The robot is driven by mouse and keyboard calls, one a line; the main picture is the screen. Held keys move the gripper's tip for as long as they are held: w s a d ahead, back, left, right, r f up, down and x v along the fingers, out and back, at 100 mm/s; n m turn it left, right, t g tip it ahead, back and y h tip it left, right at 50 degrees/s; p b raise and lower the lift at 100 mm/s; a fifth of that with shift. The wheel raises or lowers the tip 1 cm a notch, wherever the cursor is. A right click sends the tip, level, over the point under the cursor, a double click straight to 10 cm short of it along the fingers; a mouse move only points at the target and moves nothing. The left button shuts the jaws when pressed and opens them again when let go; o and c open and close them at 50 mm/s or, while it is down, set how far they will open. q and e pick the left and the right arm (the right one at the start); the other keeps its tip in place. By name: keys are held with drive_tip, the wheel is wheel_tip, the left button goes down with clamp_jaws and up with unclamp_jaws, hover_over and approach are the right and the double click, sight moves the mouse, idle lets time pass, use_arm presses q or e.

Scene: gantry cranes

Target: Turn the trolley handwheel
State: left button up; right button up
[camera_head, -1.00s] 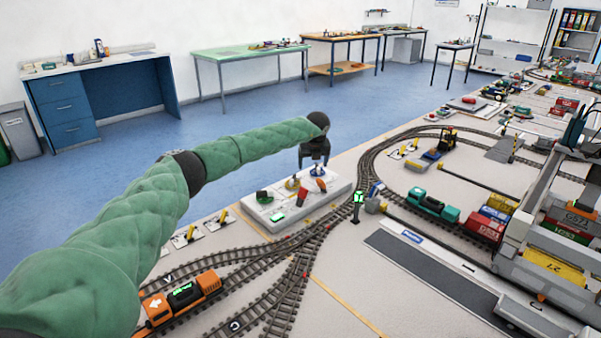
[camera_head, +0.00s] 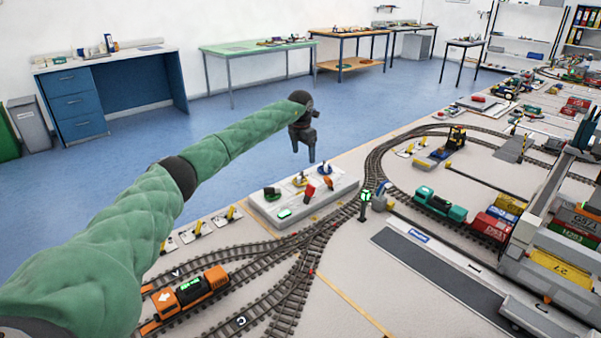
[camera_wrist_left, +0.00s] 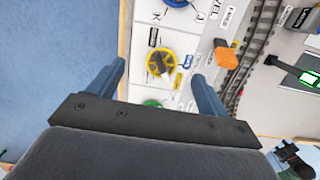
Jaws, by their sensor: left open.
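I cannot read which wheel is labelled trolley. My left gripper (camera_head: 304,151) hangs above the panel's back edge, fingers down, open and empty. In the left wrist view, the yellow wheel (camera_wrist_left: 161,65) lies below, beyond and between the open fingertips (camera_wrist_left: 160,70), not touching them. The blue wheel (camera_wrist_left: 178,2) is at the top edge. My right gripper is not in view.
Railway tracks with an orange locomotive (camera_head: 187,291) lie in front of the panel. A green signal (camera_head: 365,197) stands close to its right. A grey gantry crane (camera_head: 548,245) with containers stands at the right. Blue floor lies behind the table edge.

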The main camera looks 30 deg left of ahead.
sight(301, 174)
use_arm(q)
drive_tip(key=m, duration=0.2)
drive_tip(key=s+m, duration=0.1)
drive_tip(key=m, duration=0.2)
drive_tip(key=shift+s+r+m+g, duration=0.1)
drive_tip(key=shift+s+m+g, duration=0.05)
drive_tip(key=shift+m+g, duration=0.2)
drive_tip(key=m, duration=0.2)
drive_tip(key=shift+s+m+g, duration=0.25)
drive_tip(key=shift+s+m, duration=0.05)
drive_tip(key=shift+m, duration=1.15)
drive_tip(key=shift+s+f, duration=0.1)
drive_tip(key=shift+f, duration=0.45)
wheel_tip(301, 174, down, 6)
drive_tip(key=shift+f+p, duration=0.15)
drive_tip(key=shift+p, duration=0.7)
drive_tip(key=shift+f, duration=0.25)
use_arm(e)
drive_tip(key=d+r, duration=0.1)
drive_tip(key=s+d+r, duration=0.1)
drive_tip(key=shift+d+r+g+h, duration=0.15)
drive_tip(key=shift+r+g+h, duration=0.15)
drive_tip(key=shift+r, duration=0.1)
